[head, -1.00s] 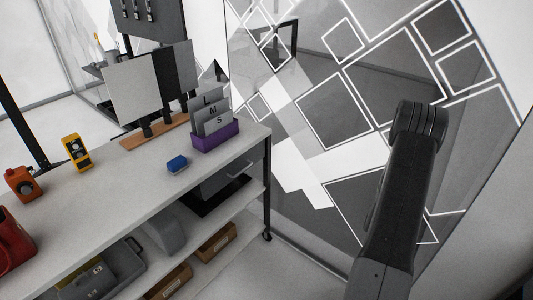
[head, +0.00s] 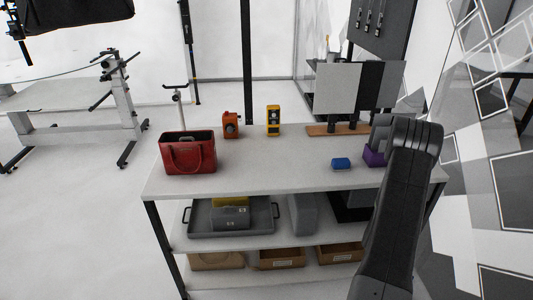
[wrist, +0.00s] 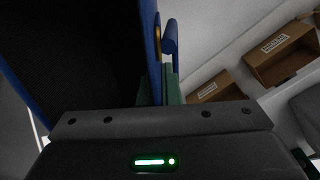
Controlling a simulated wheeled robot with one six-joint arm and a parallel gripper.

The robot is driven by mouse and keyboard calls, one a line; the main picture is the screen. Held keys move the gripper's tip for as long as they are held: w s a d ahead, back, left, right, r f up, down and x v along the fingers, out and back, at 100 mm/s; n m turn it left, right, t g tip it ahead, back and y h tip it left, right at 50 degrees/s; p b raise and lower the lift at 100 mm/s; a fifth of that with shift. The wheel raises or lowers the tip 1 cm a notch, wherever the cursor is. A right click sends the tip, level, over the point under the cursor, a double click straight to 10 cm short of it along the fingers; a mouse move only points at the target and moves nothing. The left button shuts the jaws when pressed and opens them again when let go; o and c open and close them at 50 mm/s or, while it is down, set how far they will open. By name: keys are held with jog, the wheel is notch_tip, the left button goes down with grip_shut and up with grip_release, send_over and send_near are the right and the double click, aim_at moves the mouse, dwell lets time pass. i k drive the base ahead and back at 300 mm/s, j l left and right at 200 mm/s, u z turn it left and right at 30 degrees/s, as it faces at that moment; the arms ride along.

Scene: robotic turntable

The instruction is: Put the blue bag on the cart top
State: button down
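A blue bag (wrist: 153,50) fills the upper left of the wrist view, with a dark opening and a blue handle (wrist: 170,38). My gripper (wrist: 160,85) has green fingers on either side of the bag's blue wall and looks shut on it. Most of the bag is out of frame. The head view shows my dark arm at the right, but neither gripper nor blue bag. The white cart top (head: 255,165) is at the centre of the head view.
On the cart top stand a red bag (head: 187,154), an orange object (head: 230,126), a yellow object (head: 273,121), a small blue block (head: 341,164) and a partly hidden purple holder (head: 374,156). The front middle is clear. Boxes (wrist: 282,52) lie on lower shelves.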

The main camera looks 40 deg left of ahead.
aim_at(271, 164)
jog(key=u, duration=1.55)
